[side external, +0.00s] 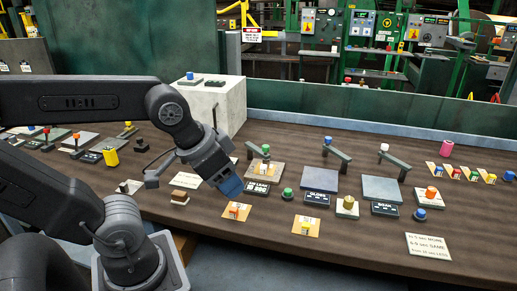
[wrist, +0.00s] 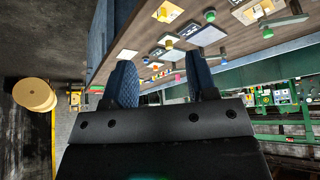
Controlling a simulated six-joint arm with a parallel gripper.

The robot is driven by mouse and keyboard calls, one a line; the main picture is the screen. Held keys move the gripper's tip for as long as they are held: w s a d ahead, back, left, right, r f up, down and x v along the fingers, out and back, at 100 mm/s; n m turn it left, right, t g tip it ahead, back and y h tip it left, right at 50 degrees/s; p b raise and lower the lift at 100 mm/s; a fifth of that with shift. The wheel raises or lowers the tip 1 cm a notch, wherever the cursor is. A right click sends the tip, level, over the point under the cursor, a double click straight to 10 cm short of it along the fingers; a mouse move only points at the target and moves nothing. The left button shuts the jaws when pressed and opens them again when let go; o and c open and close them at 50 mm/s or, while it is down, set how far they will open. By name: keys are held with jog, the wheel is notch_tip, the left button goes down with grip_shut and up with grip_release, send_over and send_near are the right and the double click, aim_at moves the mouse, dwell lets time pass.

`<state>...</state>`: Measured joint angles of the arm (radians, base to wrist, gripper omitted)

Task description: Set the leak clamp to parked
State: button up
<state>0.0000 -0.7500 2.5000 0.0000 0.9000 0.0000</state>
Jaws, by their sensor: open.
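My gripper (side external: 230,186) has blue fingertips and hangs above the bench, left of the pads. In the wrist view my gripper (wrist: 163,78) is open, its two fingers apart with nothing held between them. No part is clearly lettered as the leak clamp. Several stations carry a hinged bar with a knob: one with a blue knob (side external: 328,140) and one with a white knob (side external: 384,147). A dark label (side external: 257,188) before that pad has small lettering that I cannot read surely.
A blue pad (side external: 320,179) and a grey-blue pad (side external: 381,189) lie on the brown bench (side external: 350,250). Green knob (side external: 287,194), yellow cylinder (side external: 347,206) and orange mats (side external: 306,226) stand around. A white block (side external: 222,98) rises behind my gripper. The front right is fairly clear around a note card (side external: 428,246).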

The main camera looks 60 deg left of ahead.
jog(key=shift+r, duration=0.1)
dwell(0.4)
jog(key=w+a+r+n+g, duration=0.1)
jog(key=w+a+r, duration=0.3)
jog(key=w, duration=0.4)
jog(key=n+g, duration=0.4)
jog(key=g, duration=0.1)
send_over(265, 146)
notch_tip(265, 146, down, 6)
notch_tip(265, 146, down, 13)
jog(key=shift+w+r, duration=0.1)
jog(key=shift+c, duration=0.4)
grip_shut()
